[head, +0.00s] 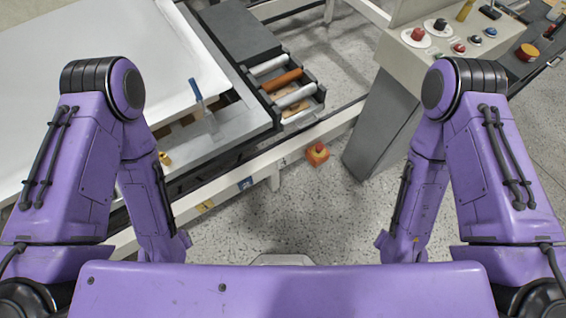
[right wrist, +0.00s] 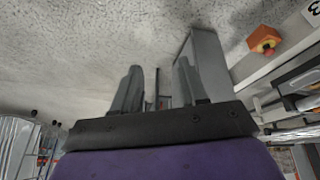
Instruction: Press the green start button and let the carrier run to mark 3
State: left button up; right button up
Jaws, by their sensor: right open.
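A grey control panel (head: 447,50) at the upper right of the head view carries red, black and blue buttons. I cannot make out a green button on it. A plate with the numeral 3 (right wrist: 313,14) shows at the top right corner of the right wrist view. I cannot tell which part is the carrier. My right gripper (right wrist: 158,85) is open and empty, its two grey fingers apart over the speckled floor. In the head view both my arms hang down with their forearms low, and neither gripper shows there.
A white sheet-like shell (head: 110,75) lies on a bench at left. A tray with rollers (head: 318,98) adjoins it. A low white rail (head: 325,128) crosses in front.

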grip_shut()
dwell(1.6)
